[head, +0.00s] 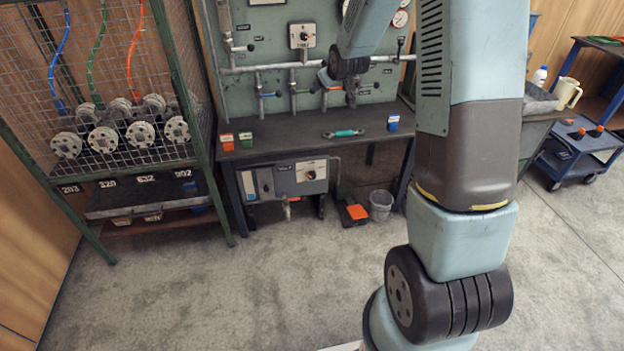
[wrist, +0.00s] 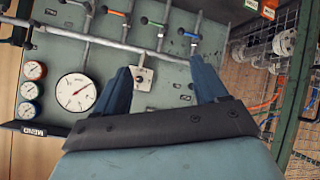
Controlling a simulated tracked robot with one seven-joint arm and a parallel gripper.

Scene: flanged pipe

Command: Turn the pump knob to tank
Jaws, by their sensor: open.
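A white plate with a dark knob (head: 302,35) is on the upper part of the green wall panel (head: 270,70). In the wrist view this knob plate (wrist: 142,78) lies beyond my fingers, between them in the picture and closer to the left one. A second knob (head: 311,175) is on a grey unit (head: 285,179) under the bench. The labels are too small to read, so I cannot tell which is the pump knob. My gripper (head: 336,84) is in front of the panel. Its blue fingers (wrist: 160,74) are spread apart with nothing between them.
Pipes with several lever valves (wrist: 153,22) cross the panel. Gauges (wrist: 76,92) sit at one side. The bench (head: 290,137) holds a teal-handled tool (head: 343,134) and small coloured boxes. A mesh cage (head: 105,75) stands at left. The floor in front (head: 220,290) is clear.

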